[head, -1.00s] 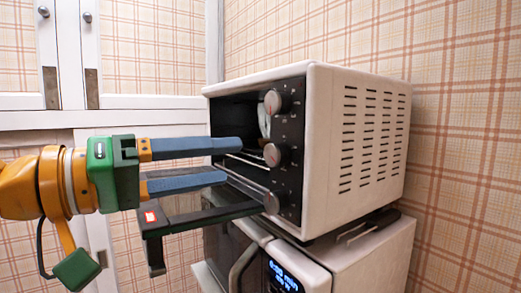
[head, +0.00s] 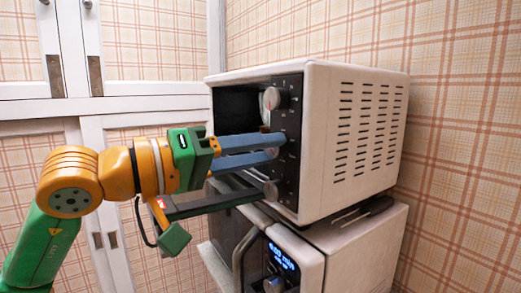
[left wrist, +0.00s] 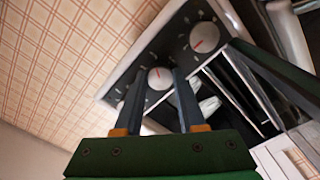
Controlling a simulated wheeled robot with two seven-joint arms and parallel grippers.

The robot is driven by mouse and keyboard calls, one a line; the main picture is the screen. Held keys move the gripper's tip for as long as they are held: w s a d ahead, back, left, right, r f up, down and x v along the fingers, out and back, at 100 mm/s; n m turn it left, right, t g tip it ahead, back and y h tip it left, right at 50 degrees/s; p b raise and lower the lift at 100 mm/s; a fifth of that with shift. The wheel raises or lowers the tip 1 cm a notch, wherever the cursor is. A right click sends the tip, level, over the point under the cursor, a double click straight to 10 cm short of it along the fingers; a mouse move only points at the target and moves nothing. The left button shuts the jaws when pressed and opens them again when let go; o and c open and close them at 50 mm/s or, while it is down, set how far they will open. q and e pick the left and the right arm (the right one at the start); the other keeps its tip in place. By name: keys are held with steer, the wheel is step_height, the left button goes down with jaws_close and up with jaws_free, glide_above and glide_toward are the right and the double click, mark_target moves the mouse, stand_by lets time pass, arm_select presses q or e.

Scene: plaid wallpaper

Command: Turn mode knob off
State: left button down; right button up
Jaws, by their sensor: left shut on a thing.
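The white toaster oven (head: 355,130) has a dark front panel with knobs in a column. My left gripper (head: 278,148) reaches in from the left, its two blue fingers shut on the middle knob, which they largely hide in the head view. In the left wrist view the held knob (left wrist: 160,78) shows between the fingertips with a red mark on its face. The top knob (head: 271,98) and bottom knob (head: 270,191) are free in the head view. Another knob with a red mark (left wrist: 205,37) shows in the left wrist view. My right gripper is not in view.
The oven's door (head: 215,204) hangs open below my left gripper. A second white appliance (head: 365,240) with a lit blue display (head: 283,256) stands under the oven. White cabinet doors (head: 75,55) are behind at the left. A plaid wall is at the right.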

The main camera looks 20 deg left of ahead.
arm_select(q)
steer(key=shift+n, duration=0.3)
steer(key=n+b, duration=0.2)
steer(key=n, duration=2.1)
steer(key=shift+r, duration=0.2)
steer(key=shift+n, duration=0.3)
steer(key=c, duration=0.6)
jaws_free()
steer(key=shift+o, duration=0.5)
steer(key=shift+w, duration=0.1)
